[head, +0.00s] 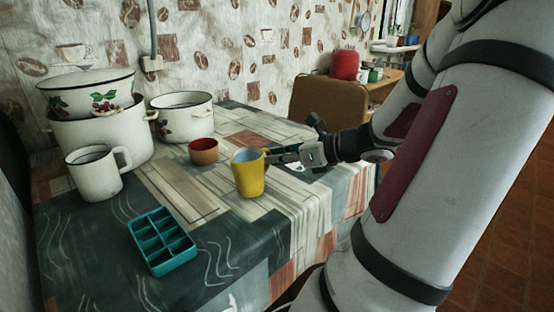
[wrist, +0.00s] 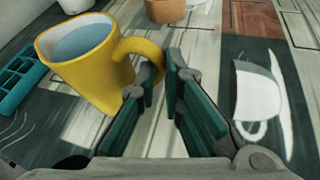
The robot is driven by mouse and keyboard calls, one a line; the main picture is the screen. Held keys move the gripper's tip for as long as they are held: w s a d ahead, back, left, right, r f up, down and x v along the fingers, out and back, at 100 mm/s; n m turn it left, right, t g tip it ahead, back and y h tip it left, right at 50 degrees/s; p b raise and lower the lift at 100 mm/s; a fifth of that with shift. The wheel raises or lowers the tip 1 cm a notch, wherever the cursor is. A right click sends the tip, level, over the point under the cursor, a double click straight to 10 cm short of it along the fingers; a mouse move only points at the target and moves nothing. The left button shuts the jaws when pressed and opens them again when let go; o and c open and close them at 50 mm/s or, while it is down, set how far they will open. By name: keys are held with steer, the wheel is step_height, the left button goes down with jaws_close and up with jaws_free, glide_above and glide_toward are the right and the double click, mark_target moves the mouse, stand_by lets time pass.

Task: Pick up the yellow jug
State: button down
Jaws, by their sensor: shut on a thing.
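The yellow jug (head: 249,175) is upright near the right front of the table, with a pale blue inside. In the wrist view the jug (wrist: 92,68) is at upper left, its handle pointing toward my fingers. My gripper (head: 270,157) reaches in from the right at the handle side, near the jug's upper part. In the wrist view my gripper (wrist: 163,72) has its fingertips at the handle, closed on it; the exact contact is partly hidden by the fingers. I cannot tell whether the jug's base is clear of the cloth.
A teal compartment tray (head: 162,241) lies in front on the table. A reddish-brown bowl (head: 203,150) is just behind the jug. A white mug (head: 94,173) and enamel pots (head: 183,116) stand at left.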

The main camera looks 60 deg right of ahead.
steer(key=shift+r+p, duration=0.5)
steer(key=shift+r, duration=0.4)
steer(key=s+a+r+p, duration=0.1)
steer(key=s+a+p, duration=0.4)
steer(key=s, duration=0.8)
steer(key=shift+s+a+r, duration=0.15)
steer(key=shift+s+a, duration=0.15)
steer(key=shift+a, duration=1.15)
steer(key=shift+s, duration=0.1)
steer(key=shift+r+p, duration=0.1)
steer(key=shift+p, duration=0.25)
